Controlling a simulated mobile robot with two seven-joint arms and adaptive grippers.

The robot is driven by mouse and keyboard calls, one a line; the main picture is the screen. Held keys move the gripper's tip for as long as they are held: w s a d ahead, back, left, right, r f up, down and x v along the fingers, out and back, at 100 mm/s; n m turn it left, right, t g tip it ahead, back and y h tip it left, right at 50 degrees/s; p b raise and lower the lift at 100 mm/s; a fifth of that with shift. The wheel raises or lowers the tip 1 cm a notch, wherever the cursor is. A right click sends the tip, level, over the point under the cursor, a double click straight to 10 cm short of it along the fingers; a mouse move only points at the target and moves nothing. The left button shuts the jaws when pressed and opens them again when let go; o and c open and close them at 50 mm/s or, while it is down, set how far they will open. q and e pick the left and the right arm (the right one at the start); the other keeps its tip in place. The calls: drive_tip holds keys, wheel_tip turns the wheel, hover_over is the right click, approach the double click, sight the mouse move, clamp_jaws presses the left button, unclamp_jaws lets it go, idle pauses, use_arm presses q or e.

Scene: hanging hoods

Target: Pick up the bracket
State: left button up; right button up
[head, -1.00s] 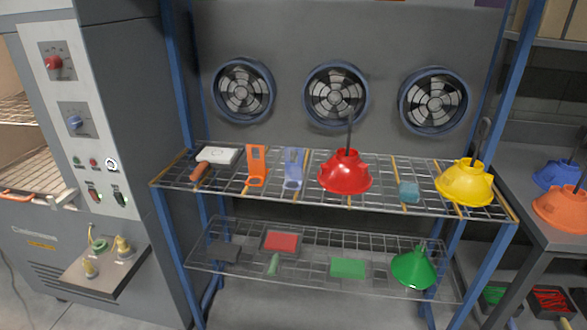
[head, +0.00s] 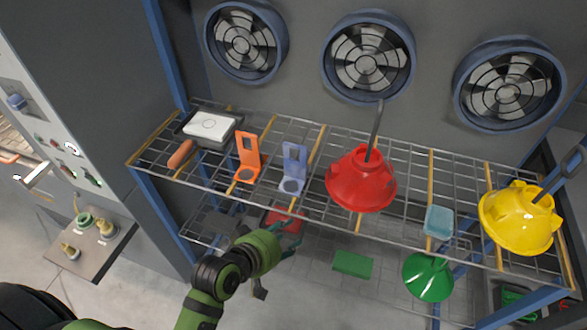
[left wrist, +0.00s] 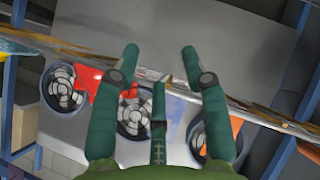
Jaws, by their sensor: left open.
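Two upright brackets with ring bases stand on the upper wire shelf (head: 405,228). One is orange (head: 247,158) and the other is translucent blue (head: 293,168), just right of it. The frames do not tell which one the task means. My left gripper (head: 290,236) is in front of and below the shelf's front edge, apart from both brackets. In the left wrist view its fingers (left wrist: 160,52) are spread with nothing between them. An orange patch, likely the orange bracket (left wrist: 236,124), shows behind the right finger there. My right gripper is not in view.
A red hood (head: 361,182) stands right of the blue bracket, with a yellow hood (head: 519,217) farther right. A white block in a tray (head: 210,126) and an orange-handled tool (head: 181,154) lie left. A green hood (head: 428,277) is on the lower shelf.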

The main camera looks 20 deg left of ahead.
use_arm(q)
wheel_tip(320, 180, up, 5)
drive_tip(key=w+n+t, duration=0.1)
drive_tip(key=n+t+y, duration=0.1)
drive_tip(key=n+t, duration=0.5)
drive_tip(key=n, duration=0.3)
approach(295, 145)
drive_tip(key=w+d+f, duration=0.1)
drive_tip(key=w+d, duration=0.1)
drive_tip(key=w, duration=0.1)
drive_tip(key=shift+n, duration=0.3)
drive_tip(key=w, duration=0.2)
drive_tip(key=w+p, duration=0.1)
drive_tip(key=w, duration=0.1)
drive_tip(key=w+p, duration=0.1)
drive_tip(key=w, duration=0.2)
drive_tip(key=shift+a+r, duration=0.15)
drive_tip(key=shift+r, duration=0.1)
clamp_jaws()
drive_tip(key=shift+r, duration=0.15)
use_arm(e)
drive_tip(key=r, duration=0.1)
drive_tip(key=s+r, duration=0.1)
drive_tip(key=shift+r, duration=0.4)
